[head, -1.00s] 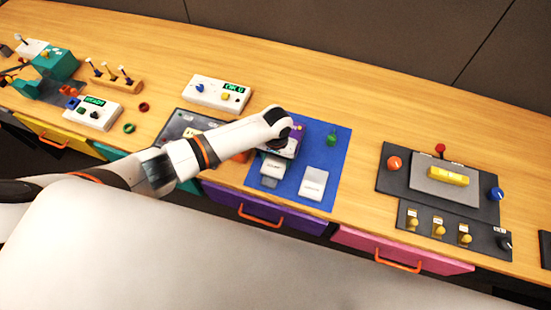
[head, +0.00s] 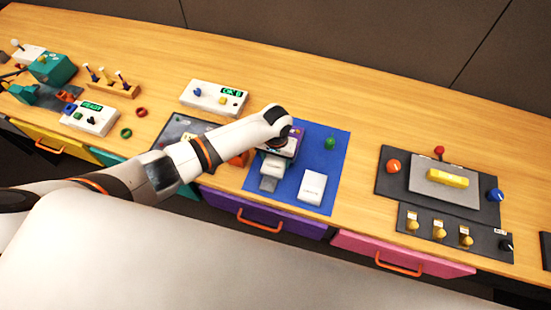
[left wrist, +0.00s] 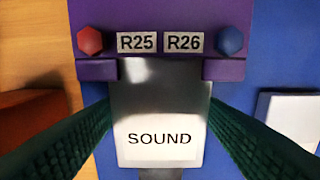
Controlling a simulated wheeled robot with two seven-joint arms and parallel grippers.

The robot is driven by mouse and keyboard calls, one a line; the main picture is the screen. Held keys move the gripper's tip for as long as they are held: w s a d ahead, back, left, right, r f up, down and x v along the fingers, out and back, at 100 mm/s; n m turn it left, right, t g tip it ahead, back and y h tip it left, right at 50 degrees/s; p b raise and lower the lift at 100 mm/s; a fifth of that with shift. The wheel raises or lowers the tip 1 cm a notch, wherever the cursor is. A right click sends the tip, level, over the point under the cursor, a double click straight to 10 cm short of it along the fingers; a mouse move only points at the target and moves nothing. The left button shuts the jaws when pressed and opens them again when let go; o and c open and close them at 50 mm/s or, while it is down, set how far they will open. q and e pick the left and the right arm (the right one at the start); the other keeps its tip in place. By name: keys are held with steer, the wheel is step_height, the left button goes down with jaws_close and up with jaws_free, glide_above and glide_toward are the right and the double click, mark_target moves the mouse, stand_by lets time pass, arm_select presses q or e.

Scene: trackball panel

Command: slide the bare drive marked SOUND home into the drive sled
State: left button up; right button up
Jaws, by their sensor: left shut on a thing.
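The bare drive marked SOUND (left wrist: 160,95) is a silvery slab with a white label in the left wrist view. In the head view its pale top (head: 273,166) shows below my wrist. My left gripper (left wrist: 160,122) is shut on it, one dark green finger along each side. The purple drive sled (left wrist: 162,15) carries tags R25 and R26, a red knob and a blue knob. The drive's far end lies between the sled's two front purple blocks, in line with it. How deep it sits is hidden. The sled is mostly covered by my wrist in the head view. My right gripper is not in view.
A blue mat (head: 328,165) lies under the sled. A second white drive (head: 312,186) rests on it at right, near a green knob (head: 331,142). A grey piece (head: 268,184) shows below the held drive. An orange item (head: 240,159) lies left of the mat.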

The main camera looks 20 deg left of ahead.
arm_select(q)
steer(key=shift+w, duration=0.3)
stand_by(0.4)
steer(key=o, duration=1)
steer(key=shift+c, duration=0.2)
steer(key=shift+o, duration=0.3)
steer(key=shift+o, duration=0.9)
steer(key=shift+r, duration=0.1)
